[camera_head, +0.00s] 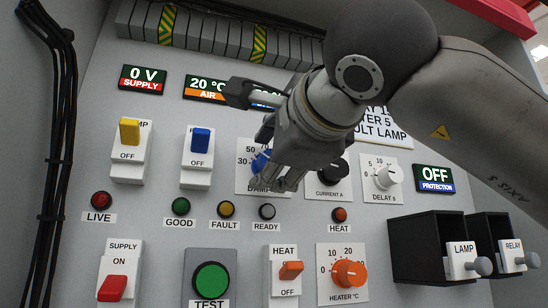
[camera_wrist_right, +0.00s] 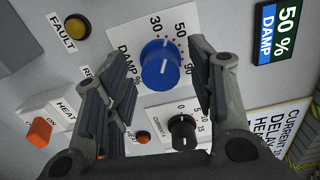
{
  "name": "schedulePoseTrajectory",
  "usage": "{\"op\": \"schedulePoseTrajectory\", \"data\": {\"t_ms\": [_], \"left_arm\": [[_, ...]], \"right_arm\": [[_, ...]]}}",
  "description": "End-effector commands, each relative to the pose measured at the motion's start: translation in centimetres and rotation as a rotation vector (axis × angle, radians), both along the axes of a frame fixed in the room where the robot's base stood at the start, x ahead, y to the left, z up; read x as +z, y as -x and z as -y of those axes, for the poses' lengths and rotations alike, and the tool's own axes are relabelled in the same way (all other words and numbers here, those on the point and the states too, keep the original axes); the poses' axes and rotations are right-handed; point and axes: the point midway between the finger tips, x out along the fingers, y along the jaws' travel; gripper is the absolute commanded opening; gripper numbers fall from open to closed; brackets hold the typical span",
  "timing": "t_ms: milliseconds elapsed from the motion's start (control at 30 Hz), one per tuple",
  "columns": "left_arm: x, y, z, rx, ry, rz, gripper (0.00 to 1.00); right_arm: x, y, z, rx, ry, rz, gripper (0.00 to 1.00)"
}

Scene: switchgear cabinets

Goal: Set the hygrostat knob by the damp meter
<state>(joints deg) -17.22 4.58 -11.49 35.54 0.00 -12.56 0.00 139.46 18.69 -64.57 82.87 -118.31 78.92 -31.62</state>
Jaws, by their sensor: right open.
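The blue hygrostat knob (camera_wrist_right: 160,64) sits on a white DAMP scale plate with marks from 30 to 90. It is partly hidden in the head view (camera_head: 260,163). Its white pointer mark is too small to read surely. The damp meter (camera_wrist_right: 279,30) reads 50 % and is mostly hidden behind my right arm in the head view. My right gripper (camera_wrist_right: 161,62) is open, with its fingers on either side of the knob and a gap on both sides. It covers much of the DAMP plate in the head view (camera_head: 278,165). My left gripper is not in view.
A black CURRENT knob (camera_wrist_right: 182,132) and a DELAY knob (camera_head: 387,177) are close by. Ready lamp (camera_head: 267,211) and heat lamp (camera_head: 339,214) are below. An orange heater knob (camera_head: 349,273) and orange heat switch (camera_head: 291,271) are lower. Open black boxes (camera_head: 430,248) jut out at right.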

Motion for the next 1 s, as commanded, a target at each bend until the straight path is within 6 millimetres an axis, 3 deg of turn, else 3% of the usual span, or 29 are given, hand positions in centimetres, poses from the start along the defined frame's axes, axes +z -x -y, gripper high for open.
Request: {"op": "schedulePoseTrajectory", "data": {"t_ms": [167, 633, 800, 1000], "left_arm": [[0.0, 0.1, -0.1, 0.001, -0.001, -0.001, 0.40], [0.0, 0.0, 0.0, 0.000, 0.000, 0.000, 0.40], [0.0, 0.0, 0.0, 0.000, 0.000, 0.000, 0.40], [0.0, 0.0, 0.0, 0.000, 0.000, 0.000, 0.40]], "right_arm": [[0.1, 1.3, 0.4, 0.000, 0.000, 0.002, 0.51], [0.1, 9.9, 3.2, 0.001, 0.000, 0.003, 0.51], [0.0, 11.3, 3.6, 0.001, 0.000, 0.001, 0.51], [0.0, 11.5, 3.7, 0.000, 0.000, 0.000, 0.51]]}}
